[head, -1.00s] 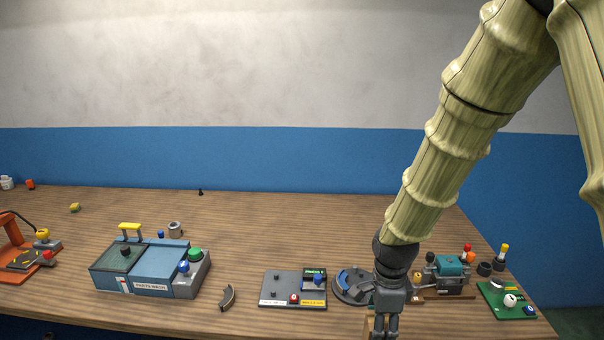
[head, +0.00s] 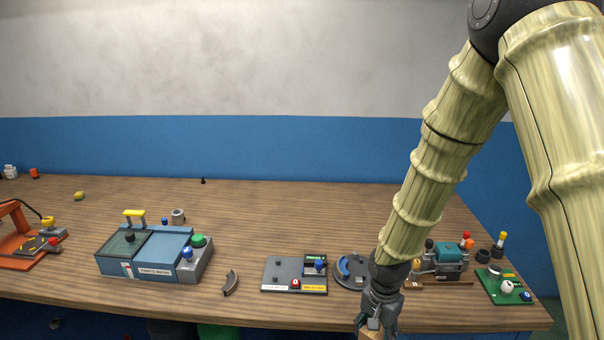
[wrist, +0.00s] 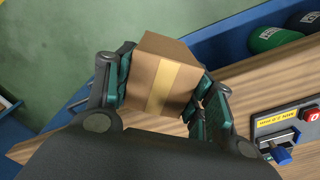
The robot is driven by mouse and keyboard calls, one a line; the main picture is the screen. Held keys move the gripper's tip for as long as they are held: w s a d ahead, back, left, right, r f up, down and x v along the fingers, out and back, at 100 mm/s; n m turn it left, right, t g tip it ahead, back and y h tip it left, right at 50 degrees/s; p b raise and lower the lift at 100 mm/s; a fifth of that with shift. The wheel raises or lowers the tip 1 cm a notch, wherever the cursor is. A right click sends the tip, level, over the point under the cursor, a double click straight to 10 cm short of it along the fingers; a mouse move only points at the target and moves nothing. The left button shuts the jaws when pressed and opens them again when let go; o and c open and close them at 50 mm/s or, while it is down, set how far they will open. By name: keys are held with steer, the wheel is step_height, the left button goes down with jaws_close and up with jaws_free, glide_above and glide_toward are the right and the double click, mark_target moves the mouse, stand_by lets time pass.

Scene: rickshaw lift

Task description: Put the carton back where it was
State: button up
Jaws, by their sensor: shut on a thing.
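The carton (wrist: 163,80) is a brown cardboard box with a pale tape strip. In the wrist view it sits between the two fingers of my gripper (wrist: 165,92), which is shut on it. The carton overlaps the table's front edge in that view, with green floor beyond; its height above the table is hard to tell. In the head view my gripper (head: 377,318) is at the table's front edge, right of centre, and only a small brown part of the carton (head: 371,335) shows at the bottom of the picture.
A grey panel (head: 283,275) with a red button lies left of my gripper. A round grey fixture (head: 350,270) stands just behind it. A blue parts-wash box (head: 155,255) is further left. A teal machine (head: 446,258) and a green board (head: 503,288) are at right.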

steer(key=f+n, duration=0.6)
steer(key=n, duration=0.1)
steer(key=shift+w+a, duration=0.1)
steer(key=shift+w, duration=0.15)
steer(key=shift+f+n, duration=0.7)
steer(key=shift+n, duration=0.2)
